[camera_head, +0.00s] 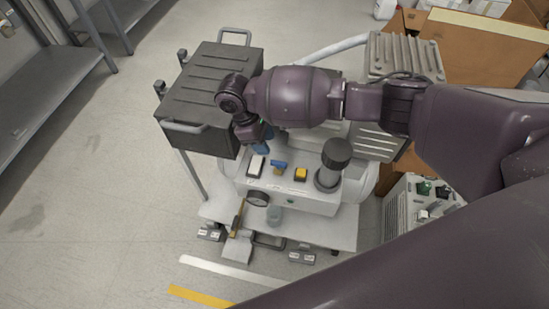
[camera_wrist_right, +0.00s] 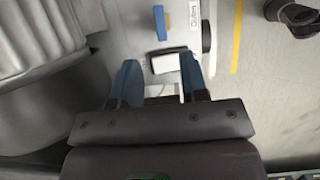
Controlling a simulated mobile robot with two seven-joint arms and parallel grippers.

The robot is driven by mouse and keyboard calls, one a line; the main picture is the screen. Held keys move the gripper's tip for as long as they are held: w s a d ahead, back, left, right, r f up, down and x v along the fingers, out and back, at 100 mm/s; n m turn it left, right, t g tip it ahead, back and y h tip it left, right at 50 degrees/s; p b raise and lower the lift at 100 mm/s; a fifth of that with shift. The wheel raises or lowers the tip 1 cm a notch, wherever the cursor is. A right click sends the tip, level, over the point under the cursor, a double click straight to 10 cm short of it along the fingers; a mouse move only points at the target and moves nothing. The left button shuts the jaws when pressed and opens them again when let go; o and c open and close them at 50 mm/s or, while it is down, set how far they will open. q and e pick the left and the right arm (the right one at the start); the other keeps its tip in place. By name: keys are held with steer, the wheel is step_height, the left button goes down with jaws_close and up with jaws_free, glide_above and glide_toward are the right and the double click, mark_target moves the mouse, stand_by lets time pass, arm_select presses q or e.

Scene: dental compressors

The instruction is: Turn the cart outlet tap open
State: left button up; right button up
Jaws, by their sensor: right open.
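The blue-handled tap (camera_head: 278,164) sits on the white top panel of the cart unit, between a white block with black edges (camera_head: 256,167) and a yellow-and-black part (camera_head: 300,174). In the right wrist view the tap (camera_wrist_right: 161,22) lies beyond the fingertips, beside a small printed label whose text I cannot read surely. My right gripper (camera_head: 262,146) hangs over the panel's back left. Its blue fingers (camera_wrist_right: 160,82) are apart, with the white block (camera_wrist_right: 165,63) just ahead of their gap. No touch with the tap shows. My left gripper is not in view.
A dark grey ribbed box with handles (camera_head: 215,75) stands left of the panel. A black-capped cylinder (camera_head: 333,165) rises at the panel's right. A round gauge (camera_head: 257,199) is on the front. A cardboard box (camera_head: 490,55) stands back right. The floor at left is clear.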

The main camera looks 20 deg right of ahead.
mark_target(278, 162)
steer(key=b+x, duration=0.1)
steer(key=x, duration=0.6)
steer(key=shift+s+f+b, duration=0.15)
steer(key=shift+f+b, duration=0.1)
steer(key=shift+b, duration=0.1)
steer(key=shift+s+d+f, duration=0.1)
steer(key=shift+d+f, duration=0.2)
steer(key=shift+f, duration=0.25)
steer(key=shift+c, duration=0.9)
jaws_close()
